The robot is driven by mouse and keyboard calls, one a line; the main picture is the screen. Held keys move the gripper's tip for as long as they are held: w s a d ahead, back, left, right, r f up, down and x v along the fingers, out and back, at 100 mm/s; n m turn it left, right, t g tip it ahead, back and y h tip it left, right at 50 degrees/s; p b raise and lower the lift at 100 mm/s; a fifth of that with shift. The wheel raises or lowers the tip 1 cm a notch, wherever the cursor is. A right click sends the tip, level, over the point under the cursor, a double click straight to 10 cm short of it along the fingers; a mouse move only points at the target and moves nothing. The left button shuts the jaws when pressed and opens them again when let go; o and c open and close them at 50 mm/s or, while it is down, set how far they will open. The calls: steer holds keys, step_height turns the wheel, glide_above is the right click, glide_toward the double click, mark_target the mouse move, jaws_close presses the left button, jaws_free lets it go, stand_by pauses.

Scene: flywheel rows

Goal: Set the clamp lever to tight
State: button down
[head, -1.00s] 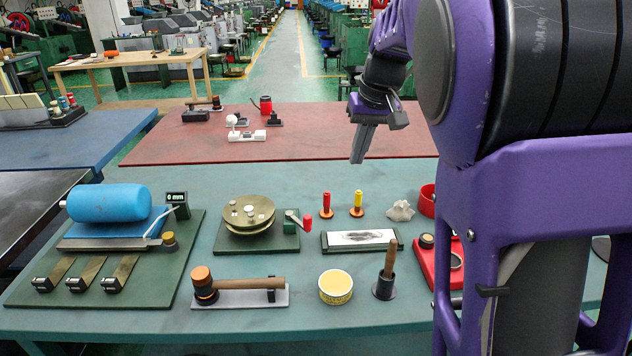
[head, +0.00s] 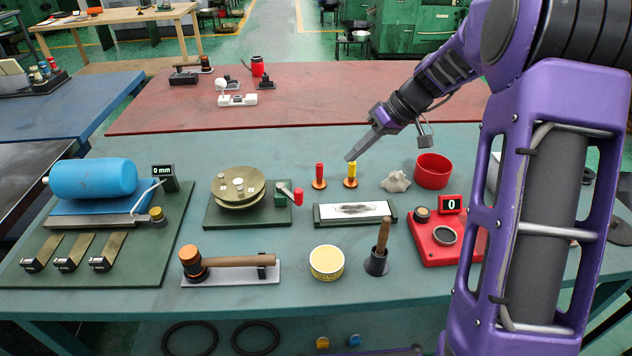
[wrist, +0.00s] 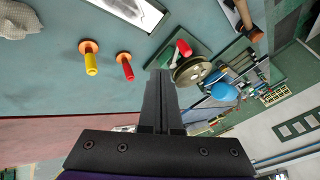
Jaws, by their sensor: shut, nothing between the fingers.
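The clamp lever (head: 293,194) has a red grip and a pale arm. It is on the right end of a dark green base (head: 222,219), beside a round brass disc stack (head: 238,184). Its red grip leans to the right in the head view. In the wrist view the lever (wrist: 184,48) shows just beyond my fingertips, next to the discs. My gripper (head: 350,157) is shut and empty, in the air up and to the right of the lever, pointing down and left. The closed fingers (wrist: 161,75) also show in the wrist view.
A red-handled tool (head: 319,176) and a yellow-handled tool (head: 351,175) stand upright close below my gripper. A mallet (head: 235,262) on a grey plate, a yellow tin (head: 326,262) and a framed white plate (head: 355,211) lie nearer the front. A blue cylinder (head: 93,178) is at left.

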steer(key=x, duration=1)
steer(key=shift+s, duration=0.1)
steer(key=a, duration=0.1)
steer(key=s+a, duration=0.1)
steer(key=a, duration=0.1)
steer(key=shift+s+a+f, duration=0.15)
steer(key=shift+s+f, duration=0.05)
steer(key=shift+s, duration=0.05)
steer(key=shift+a, duration=0.1)
steer(key=shift+s+a+f, duration=0.1)
steer(key=shift+s, duration=0.05)
steer(key=s+a+m+t+h+b, duration=0.3)
steer(key=s+a+m+t+b, duration=0.1)
steer(key=a+m, duration=0.4)
steer(key=shift+a+m, duration=0.25)
steer(key=shift+m, duration=0.05)
stand_by(0.3)
steer(key=shift+s+a, duration=0.15)
steer(key=shift+a, duration=0.05)
stand_by(0.4)
